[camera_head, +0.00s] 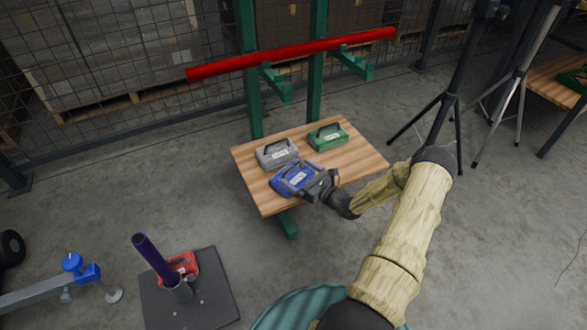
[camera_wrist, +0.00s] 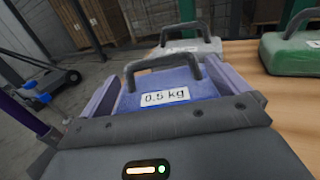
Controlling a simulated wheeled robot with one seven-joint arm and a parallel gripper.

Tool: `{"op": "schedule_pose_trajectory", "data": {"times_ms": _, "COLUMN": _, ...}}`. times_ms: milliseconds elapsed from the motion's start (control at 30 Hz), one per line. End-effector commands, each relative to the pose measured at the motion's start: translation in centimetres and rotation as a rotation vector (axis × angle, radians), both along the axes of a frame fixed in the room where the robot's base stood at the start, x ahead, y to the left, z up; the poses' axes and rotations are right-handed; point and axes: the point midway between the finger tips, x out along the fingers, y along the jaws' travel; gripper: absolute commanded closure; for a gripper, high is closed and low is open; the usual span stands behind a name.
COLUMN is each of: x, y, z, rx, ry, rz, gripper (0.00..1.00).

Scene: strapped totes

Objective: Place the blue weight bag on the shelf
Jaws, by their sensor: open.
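The blue weight bag (camera_head: 293,179) rests on the wooden shelf (camera_head: 347,165), near its front left edge. In the wrist view the blue bag (camera_wrist: 165,88) has a "0.5 kg" label and a dark arched handle. My gripper (camera_head: 312,181) is at the bag's near right side. In the wrist view the fingers of my gripper (camera_wrist: 165,95) are apart, one on each side of the bag, and look purplish. The gripper is open; I cannot tell whether either finger touches the bag.
A grey bag (camera_head: 277,153) sits just behind the blue one, and a green bag (camera_head: 327,136) is at the back right of the shelf. A red bar (camera_head: 300,52) runs above. Tripods stand right.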

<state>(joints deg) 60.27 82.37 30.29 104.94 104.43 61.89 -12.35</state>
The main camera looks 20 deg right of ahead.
Motion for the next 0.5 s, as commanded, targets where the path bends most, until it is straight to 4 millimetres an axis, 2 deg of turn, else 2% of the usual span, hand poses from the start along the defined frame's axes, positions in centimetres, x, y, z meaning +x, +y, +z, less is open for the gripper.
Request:
{"op": "schedule_pose_trajectory", "data": {"times_ms": 300, "x": -5.8, "y": -2.7, "z": 0.3, "rx": 0.001, "ry": 0.002, "rz": -0.003, "gripper": 0.0}}
{"op": "schedule_pose_trajectory", "data": {"times_ms": 500, "x": -7.8, "y": -3.5, "z": 0.1, "rx": 0.0, "ry": 0.0, "rz": -0.001, "gripper": 0.0}}
